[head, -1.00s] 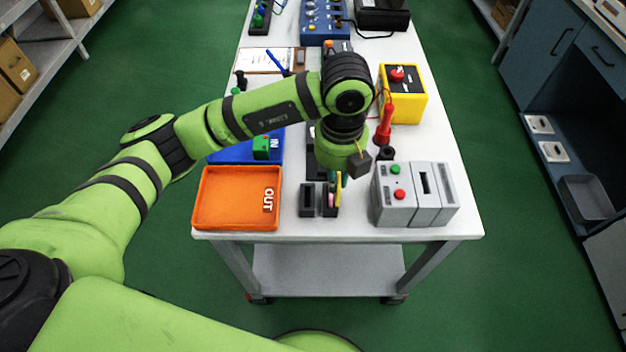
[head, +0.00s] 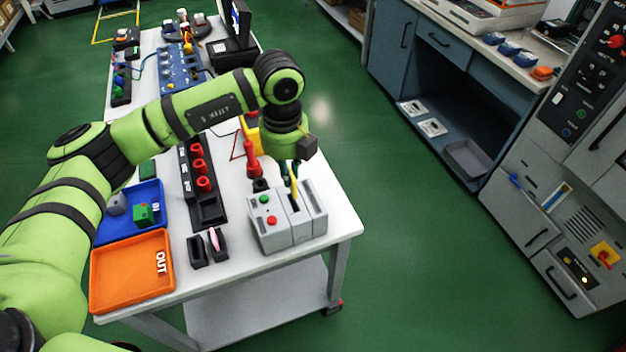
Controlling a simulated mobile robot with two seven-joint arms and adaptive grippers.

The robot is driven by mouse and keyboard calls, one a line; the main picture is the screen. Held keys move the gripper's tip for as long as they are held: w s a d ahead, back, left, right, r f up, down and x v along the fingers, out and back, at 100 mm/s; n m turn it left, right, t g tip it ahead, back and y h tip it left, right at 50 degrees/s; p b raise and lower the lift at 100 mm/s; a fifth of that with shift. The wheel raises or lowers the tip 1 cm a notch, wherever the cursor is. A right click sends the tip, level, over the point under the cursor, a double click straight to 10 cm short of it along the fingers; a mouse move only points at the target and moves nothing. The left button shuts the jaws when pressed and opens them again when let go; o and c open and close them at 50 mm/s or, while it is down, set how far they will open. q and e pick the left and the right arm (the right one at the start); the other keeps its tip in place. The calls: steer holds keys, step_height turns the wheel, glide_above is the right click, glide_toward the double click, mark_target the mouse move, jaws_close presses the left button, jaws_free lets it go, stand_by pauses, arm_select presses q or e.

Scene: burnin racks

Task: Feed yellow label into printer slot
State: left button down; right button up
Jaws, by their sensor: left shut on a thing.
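The yellow label (head: 293,184) is a thin upright strip. My left gripper (head: 290,172) is shut on it, pointing down over the grey printer (head: 272,233). The printer stands at the table's front right corner, with a green and a red button on its face. Its dark slot (head: 295,204) is in the top right part. The label's lower end is at or just above the slot; I cannot tell whether it is inside. The fingers are small and partly hidden by the wrist. My right gripper is not in view.
Left of the printer are dark holders (head: 196,251), one with a pink label (head: 214,239). An orange OUT tray (head: 130,274) and a blue IN tray (head: 108,230) lie further left. A red tool (head: 250,152) stands close behind the printer. Cabinets are right.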

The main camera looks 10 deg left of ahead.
arm_select(q)
steer(key=shift+w+r, duration=0.1)
steer(key=shift+w, duration=0.15)
steer(key=shift+a+f+b, duration=0.15)
steer(key=shift+f+b, duration=0.15)
steer(key=shift+f, duration=0.2)
steer(key=shift+a+f+b, duration=0.15)
steer(key=shift+f+b, duration=0.1)
steer(key=shift+f, duration=0.25)
step_height(320, 180, down, 2)
steer(key=shift+d+f+b, duration=0.1)
steer(key=shift+f+b, duration=0.1)
steer(key=shift+b, duration=0.5)
steer(key=shift+f, duration=0.1)
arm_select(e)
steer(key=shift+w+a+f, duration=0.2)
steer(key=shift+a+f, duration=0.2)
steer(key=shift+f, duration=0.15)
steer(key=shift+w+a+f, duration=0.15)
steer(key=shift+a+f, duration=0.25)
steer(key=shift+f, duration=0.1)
arm_select(q)
steer(key=shift+b, duration=0.35)
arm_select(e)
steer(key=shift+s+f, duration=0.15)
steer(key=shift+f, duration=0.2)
